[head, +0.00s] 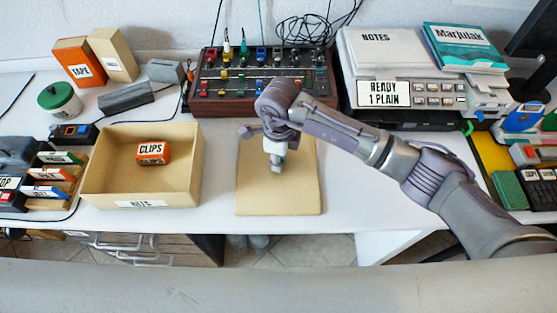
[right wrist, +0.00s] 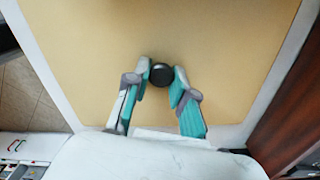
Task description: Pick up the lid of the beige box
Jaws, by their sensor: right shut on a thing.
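The beige box (head: 102,180) stands open on the left of the white desk, with a white label on its front and an orange clips box (head: 153,152) inside. Its flat beige lid (head: 300,190) lies on the desk to the right of the box. In the right wrist view the lid (right wrist: 225,40) fills most of the picture. My right gripper (head: 277,168) is over the lid. The right wrist view shows its fingers (right wrist: 161,74) closed on a dark round knob (right wrist: 161,72) on the lid. My left gripper is not in view.
A mixer panel (head: 225,97) with cables stands behind the lid. A printer (head: 430,95) with papers is at the back right. Small boxes (head: 55,172) crowd the left. The desk's front edge is just before the lid.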

